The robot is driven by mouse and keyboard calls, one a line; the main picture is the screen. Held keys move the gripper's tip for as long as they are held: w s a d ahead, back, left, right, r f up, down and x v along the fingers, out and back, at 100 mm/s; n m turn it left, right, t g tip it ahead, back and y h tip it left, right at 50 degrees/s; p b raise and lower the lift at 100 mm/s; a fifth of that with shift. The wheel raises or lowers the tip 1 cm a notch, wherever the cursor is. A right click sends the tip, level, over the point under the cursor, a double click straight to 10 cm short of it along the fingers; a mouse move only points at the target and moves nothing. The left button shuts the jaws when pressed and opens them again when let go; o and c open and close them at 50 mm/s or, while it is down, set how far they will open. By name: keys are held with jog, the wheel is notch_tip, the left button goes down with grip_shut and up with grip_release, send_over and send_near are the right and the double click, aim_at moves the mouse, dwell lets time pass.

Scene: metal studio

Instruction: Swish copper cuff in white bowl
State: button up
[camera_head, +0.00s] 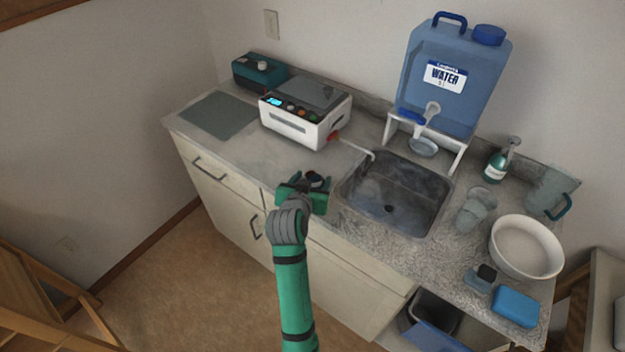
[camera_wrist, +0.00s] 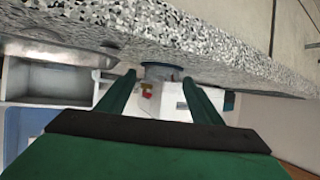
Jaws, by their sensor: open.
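The white bowl (camera_head: 524,270) stands upright on the right part of the counter. My gripper (camera_head: 309,182) is open at the counter's front edge, left of the sink and well away from the bowl. In the wrist view my open gripper (camera_wrist: 159,76) has a small round grey-blue thing (camera_wrist: 162,70) between or just beyond its fingertips, apparently on the counter. In the head view a small dark and reddish thing (camera_head: 318,181) shows at the fingers, partly hidden by them. I cannot tell whether it is the copper cuff. No copper cuff is clearly visible elsewhere.
The sink (camera_head: 392,195) lies between my gripper and the bowl. A white machine (camera_head: 300,125) stands behind my gripper. A blue water tank (camera_head: 452,85), a glass (camera_head: 474,212), a pitcher (camera_head: 550,190), a soap bottle (camera_head: 498,163) and a blue sponge (camera_head: 516,305) crowd the right.

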jog(key=shift+s+f, duration=0.1)
jog(key=shift+f, duration=0.1)
jog(key=v, duration=1)
jog(key=shift+s+a, duration=0.3)
jog(key=shift+s, duration=0.05)
jog(key=shift+w, duration=0.1)
